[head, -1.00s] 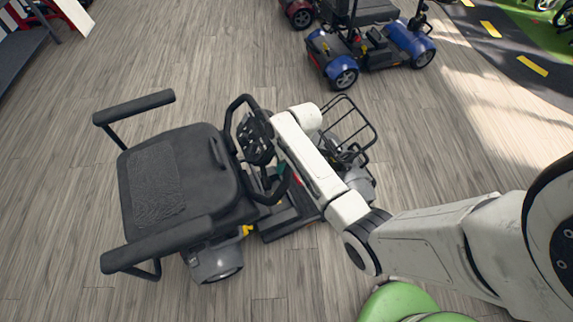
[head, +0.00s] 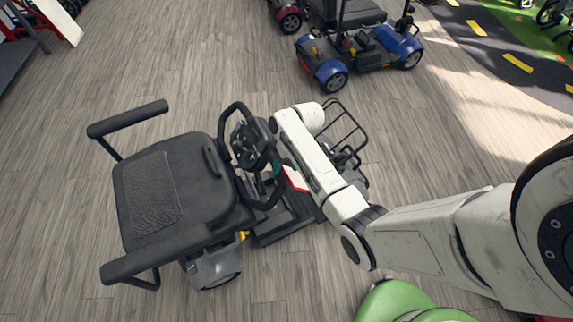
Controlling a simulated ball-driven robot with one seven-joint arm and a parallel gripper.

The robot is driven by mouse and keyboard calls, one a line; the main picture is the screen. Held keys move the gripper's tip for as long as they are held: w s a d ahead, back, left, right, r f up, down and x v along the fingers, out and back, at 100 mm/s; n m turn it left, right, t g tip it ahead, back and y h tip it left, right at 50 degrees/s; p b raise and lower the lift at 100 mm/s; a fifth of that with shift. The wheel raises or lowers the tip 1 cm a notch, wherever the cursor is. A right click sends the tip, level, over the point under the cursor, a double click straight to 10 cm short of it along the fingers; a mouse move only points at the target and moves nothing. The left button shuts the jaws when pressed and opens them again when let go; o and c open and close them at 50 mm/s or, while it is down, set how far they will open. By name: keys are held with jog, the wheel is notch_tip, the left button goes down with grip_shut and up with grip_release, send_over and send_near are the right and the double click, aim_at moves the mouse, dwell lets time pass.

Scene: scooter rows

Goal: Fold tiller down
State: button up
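The grey and black scooter stands on the wood floor in the head view. Its tiller (head: 250,143), with a dark console and a black loop handle, stands raised in front of the black seat (head: 160,190). My white arm reaches in from the right and ends beside the tiller, between the console and the wire front basket (head: 341,133). My gripper's fingers are hidden behind my arm, so I cannot tell whether they touch the tiller. The tiller's lower post is mostly hidden too.
A blue scooter (head: 327,74) stands at the top right, with part of a red one (head: 289,20) beside it. A green rounded object (head: 395,303) is at the bottom. The wood floor (head: 90,80) is clear to the left and between the scooters.

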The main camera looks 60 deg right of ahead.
jog(key=v, duration=1)
jog(key=shift+r, duration=0.35)
jog(key=shift+d, duration=0.1)
jog(key=s+a+n+h, duration=0.2)
jog(key=s+a+n, duration=0.4)
jog(key=s+a, duration=1)
jog(key=shift+a+r+g+h, duration=0.4)
jog(key=shift+a, duration=0.3)
jog(key=shift+d, duration=0.1)
